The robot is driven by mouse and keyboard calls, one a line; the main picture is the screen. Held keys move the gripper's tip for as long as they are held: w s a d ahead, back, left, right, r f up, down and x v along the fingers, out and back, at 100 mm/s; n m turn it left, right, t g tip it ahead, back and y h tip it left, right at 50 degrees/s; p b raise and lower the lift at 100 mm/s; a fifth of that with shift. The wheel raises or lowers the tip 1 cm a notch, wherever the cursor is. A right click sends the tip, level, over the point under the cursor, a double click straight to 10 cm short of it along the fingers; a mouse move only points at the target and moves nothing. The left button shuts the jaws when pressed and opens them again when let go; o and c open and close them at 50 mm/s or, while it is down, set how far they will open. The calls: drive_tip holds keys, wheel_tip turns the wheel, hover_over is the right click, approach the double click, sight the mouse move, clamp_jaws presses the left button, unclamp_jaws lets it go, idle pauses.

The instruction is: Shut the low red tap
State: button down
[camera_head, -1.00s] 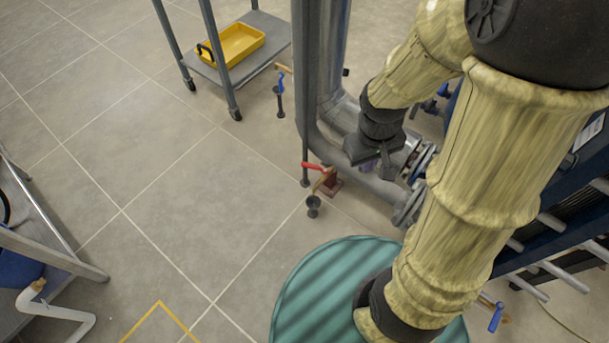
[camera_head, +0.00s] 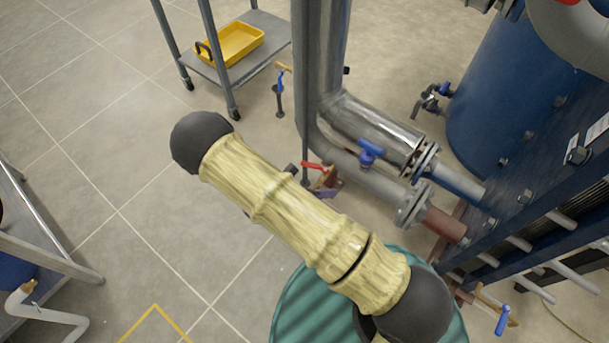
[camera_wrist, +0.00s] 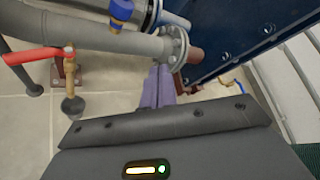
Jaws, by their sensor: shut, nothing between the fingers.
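The low red tap has a red lever (camera_head: 314,166) on a brass body, low beside the grey pipe in the head view. In the wrist view its red lever (camera_wrist: 32,56) points left from the brass body (camera_wrist: 69,62), whose outlet hangs over a dark drain cup (camera_wrist: 72,105). My gripper's purple fingers (camera_wrist: 158,86) are together and empty, to the right of the tap and apart from the lever in that picture.
A grey pipe (camera_head: 365,178) and a flange (camera_head: 412,205) run beside the tap. A blue-handled valve (camera_head: 370,150) sits above it. The blue exchanger frame (camera_head: 530,190) stands at right, a green ribbed drum (camera_head: 300,300) below. Open floor lies left.

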sight(307, 166)
drive_tip(key=a+f+n+t+y+b, duration=0.1)
drive_tip(key=a+f+n+t+y, duration=0.6)
drive_tip(key=n, duration=1.2)
drive_tip(key=a+f+t, duration=0.3)
drive_tip(key=f+t, duration=0.2)
drive_tip(key=f, duration=0.1)
drive_tip(key=shift+w+y, duration=0.15)
drive_tip(key=shift+y, duration=0.25)
drive_tip(key=shift+w, duration=0.1)
drive_tip(key=b+x, duration=0.5)
drive_tip(key=x, duration=0.8)
drive_tip(key=shift+w+d+b, duration=0.1)
drive_tip(key=shift+d+b, duration=0.05)
drive_tip(key=shift+b, duration=0.2)
drive_tip(key=shift+w+r, duration=0.15)
drive_tip(key=shift+w, duration=0.15)
drive_tip(key=shift+w+h, duration=0.15)
drive_tip(key=shift+h, duration=0.15)
